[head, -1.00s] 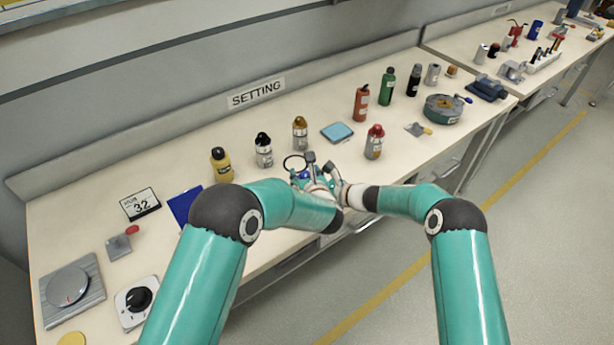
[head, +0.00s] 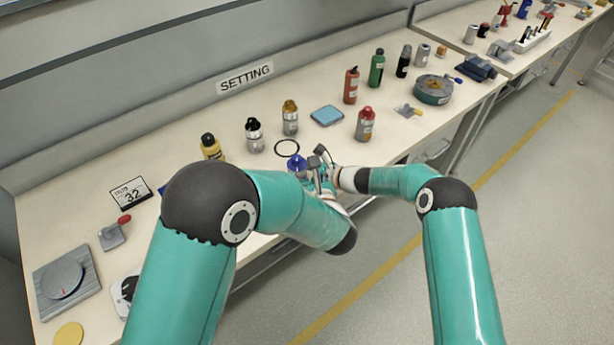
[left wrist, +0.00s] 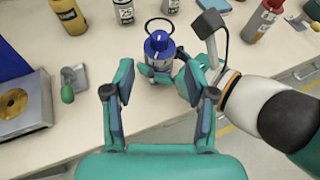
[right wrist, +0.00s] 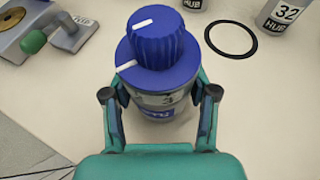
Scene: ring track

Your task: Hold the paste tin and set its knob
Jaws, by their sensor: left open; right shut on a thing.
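The paste tin is a small grey tin (right wrist: 158,100) with a blue collar and a ribbed blue knob (right wrist: 153,38). A white line on the knob and a white mark on the collar stand apart in the right wrist view. My right gripper (right wrist: 158,108) is shut around the tin's body, which stands upright. The blue knob also shows in the head view (head: 297,162) and the left wrist view (left wrist: 158,42). My left gripper (left wrist: 160,82) is open and empty, with the tin beyond its fingertips. In the head view, my left gripper (head: 316,178) partly hides the tin.
A black ring (head: 287,147) lies behind the tin. Several bottles stand around, including a yellow one (head: 211,147) and a red-capped grey one (head: 365,124). A card reading 32 (head: 130,194) stands at left. A light blue pad (head: 327,115) lies farther back.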

